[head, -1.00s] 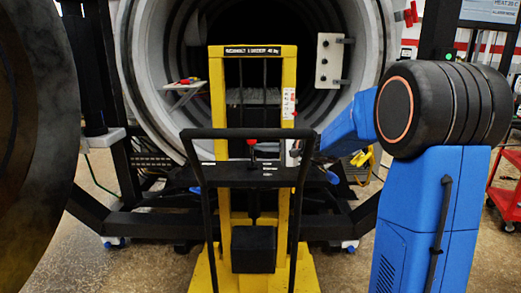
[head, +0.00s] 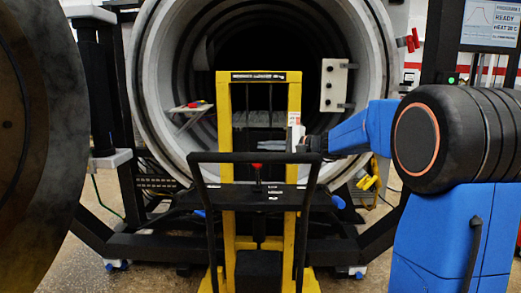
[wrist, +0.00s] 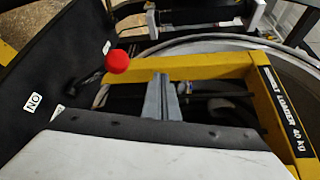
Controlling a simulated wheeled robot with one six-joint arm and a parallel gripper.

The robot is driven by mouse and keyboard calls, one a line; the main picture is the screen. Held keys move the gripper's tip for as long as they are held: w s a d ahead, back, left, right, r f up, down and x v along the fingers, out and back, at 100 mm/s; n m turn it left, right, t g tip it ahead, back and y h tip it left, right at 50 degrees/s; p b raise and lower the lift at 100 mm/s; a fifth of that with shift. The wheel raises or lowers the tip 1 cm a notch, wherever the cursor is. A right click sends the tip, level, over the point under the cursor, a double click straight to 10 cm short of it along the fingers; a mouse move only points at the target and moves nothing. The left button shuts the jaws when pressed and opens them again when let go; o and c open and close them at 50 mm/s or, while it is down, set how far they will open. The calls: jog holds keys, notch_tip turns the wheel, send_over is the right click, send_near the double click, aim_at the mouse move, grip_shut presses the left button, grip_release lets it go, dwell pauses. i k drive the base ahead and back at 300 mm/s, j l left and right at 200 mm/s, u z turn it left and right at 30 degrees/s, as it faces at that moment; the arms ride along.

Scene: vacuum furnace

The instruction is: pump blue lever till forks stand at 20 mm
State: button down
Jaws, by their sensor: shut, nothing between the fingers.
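The yellow lift truck (head: 226,120) stands upright before the open furnace chamber, with a black push handle (head: 250,157) and a black panel (head: 235,198) in front. A red-ball lever (head: 256,165) rises from the panel; its ball also shows in the wrist view (wrist: 117,61). A small blue piece (head: 338,202) sits by the panel's right end; I cannot tell whether it is the blue lever. I cannot make out the forks. My gripper (head: 292,138) is shut and empty, by the right mast post above the handle. In the wrist view its fingers (wrist: 163,97) point toward the yellow frame.
The round furnace chamber (head: 150,110) opens behind the lift. A large dark disc (head: 40,150) fills the left edge. A white plate (head: 334,86) stands at the chamber's right.

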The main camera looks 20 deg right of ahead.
aim_at(341, 204)
jog(key=k+l, duration=0.35)
jog(key=l, duration=0.15)
jog(key=k+l, duration=0.4)
jog(key=l, duration=0.1)
